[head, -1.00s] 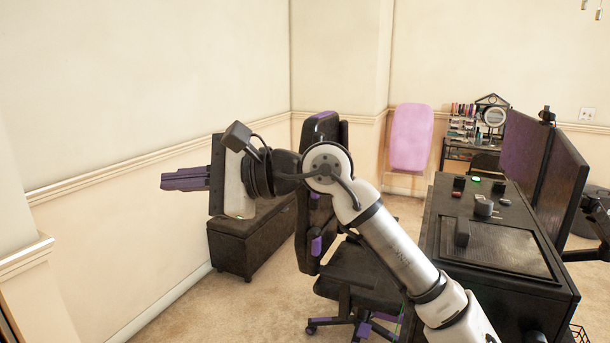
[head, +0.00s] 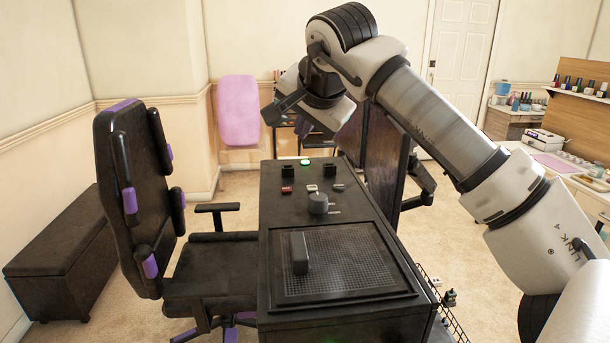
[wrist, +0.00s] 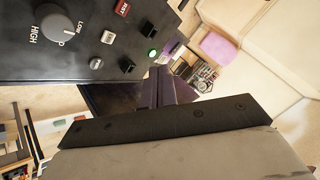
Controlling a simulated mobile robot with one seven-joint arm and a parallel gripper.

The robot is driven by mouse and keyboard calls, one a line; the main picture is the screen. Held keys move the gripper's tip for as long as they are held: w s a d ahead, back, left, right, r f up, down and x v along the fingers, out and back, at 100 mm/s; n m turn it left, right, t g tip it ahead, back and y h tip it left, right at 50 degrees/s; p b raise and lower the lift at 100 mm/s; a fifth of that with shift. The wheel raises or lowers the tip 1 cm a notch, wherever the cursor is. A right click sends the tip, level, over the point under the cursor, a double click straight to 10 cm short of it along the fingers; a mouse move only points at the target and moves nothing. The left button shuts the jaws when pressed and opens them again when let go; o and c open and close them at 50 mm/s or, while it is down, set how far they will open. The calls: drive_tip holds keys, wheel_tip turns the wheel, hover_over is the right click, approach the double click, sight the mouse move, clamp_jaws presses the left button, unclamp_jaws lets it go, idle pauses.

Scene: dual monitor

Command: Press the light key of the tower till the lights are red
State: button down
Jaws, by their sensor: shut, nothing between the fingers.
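The tower (head: 292,222) is a black case with controls on its top panel. The top carries a red key (head: 287,189), a small white key (head: 312,188), black switches and a grey dial (head: 318,204). A round green light (head: 305,162) glows at the far edge; it also glows in the wrist view (wrist: 152,53). My gripper's purple fingers (wrist: 160,75) are shut and empty, near the panel's far edge, close to the green light in the wrist picture.
A mesh grille and black handle (head: 299,253) cover the tower's near top.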

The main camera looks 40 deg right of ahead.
sight(312, 187)
drive_tip(key=shift+s+d+r+h, duration=0.15)
drive_tip(key=shift+s+d, duration=0.1)
drive_tip(key=shift+d, duration=0.15)
drive_tip(key=shift+s+d+r+h, duration=0.1)
drive_tip(key=shift+s+d+h, duration=0.1)
drive_tip(key=shift+d, duration=0.2)
wheel_tip(312, 187, down, 9)
drive_tip(key=b, duration=0.7)
idle(1.5)
drive_tip(key=shift+f+b, duration=0.35)
drive_tip(key=shift+b, duration=0.05)
